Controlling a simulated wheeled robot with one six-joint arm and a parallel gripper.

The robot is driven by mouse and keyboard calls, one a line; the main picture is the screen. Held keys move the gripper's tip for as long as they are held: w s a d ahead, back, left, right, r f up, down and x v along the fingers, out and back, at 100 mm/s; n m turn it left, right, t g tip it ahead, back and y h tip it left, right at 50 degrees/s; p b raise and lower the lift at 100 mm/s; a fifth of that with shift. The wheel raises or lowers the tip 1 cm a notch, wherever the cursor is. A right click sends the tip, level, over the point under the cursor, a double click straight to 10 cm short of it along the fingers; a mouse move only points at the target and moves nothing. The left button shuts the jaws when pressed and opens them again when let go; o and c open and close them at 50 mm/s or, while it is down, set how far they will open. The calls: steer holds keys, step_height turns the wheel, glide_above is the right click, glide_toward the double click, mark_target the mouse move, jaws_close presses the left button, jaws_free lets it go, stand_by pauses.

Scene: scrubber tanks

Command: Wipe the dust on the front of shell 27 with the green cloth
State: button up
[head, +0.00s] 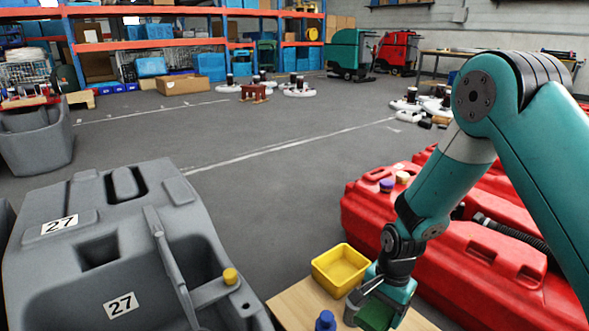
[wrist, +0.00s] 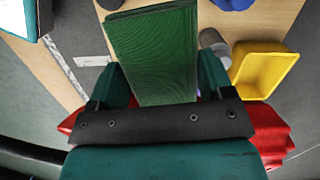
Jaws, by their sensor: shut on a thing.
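The grey shell 27 (head: 150,255) stands at the left in the head view, with two white "27" labels and a yellow cap on it. I cannot make out dust on its visible faces, and its lower part is cut off by the picture edge. My gripper (head: 378,300) is low over the wooden table, right of the shell and apart from it. It is shut on the green cloth (head: 375,316), a folded pad. In the wrist view the cloth (wrist: 152,50) sticks out between the two fingers of my gripper (wrist: 162,78).
A yellow bin (head: 341,270) and a blue-capped thing (head: 325,320) stand on the wooden table (head: 292,304). A grey round thing (wrist: 212,42) is beside the cloth in the wrist view. Red tanks (head: 440,255) stand at the right. Open floor (head: 260,200) lies behind.

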steer(key=d+r+n+h+p, duration=0.1)
steer(key=d+r+n+p, duration=0.3)
steer(key=r, duration=0.3)
steer(key=d+r+n+p, duration=0.1)
steer(key=d+r+n, duration=0.4)
steer(key=r+n, duration=0.15)
step_height(320, 180, up, 29)
steer(key=s+p, duration=0.2)
steer(key=p, duration=3.6)
steer(key=shift+s+a+m+g, duration=0.25)
steer(key=shift+a+m+g, duration=0.05)
steer(key=shift+m+g, duration=0.1)
steer(key=shift+d+f, duration=0.1)
